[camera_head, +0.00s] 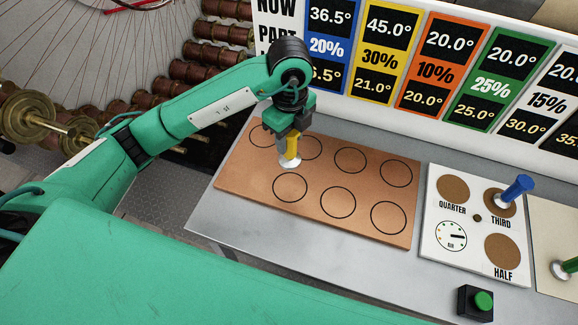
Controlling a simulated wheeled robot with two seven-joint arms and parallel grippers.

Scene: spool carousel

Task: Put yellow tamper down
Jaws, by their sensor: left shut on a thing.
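The yellow tamper (291,150) has a yellow handle and a pale round foot. My left gripper (287,133) is shut on its handle from above and holds it upright. The tamper is over the copper-coloured board (268,165), which is marked with several black circles. Its foot shows between the upper and lower rows of circles, just above the lower left circle (290,187). I cannot tell whether the foot touches the board. My right gripper is not in view.
A white panel (465,235) with brown discs and a dial lies right of the board, with a blue tamper (516,190) on it. A green-handled tamper (566,267) stands at the right edge. A green button (483,301) sits in front. Coloured number signs (440,65) line the back.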

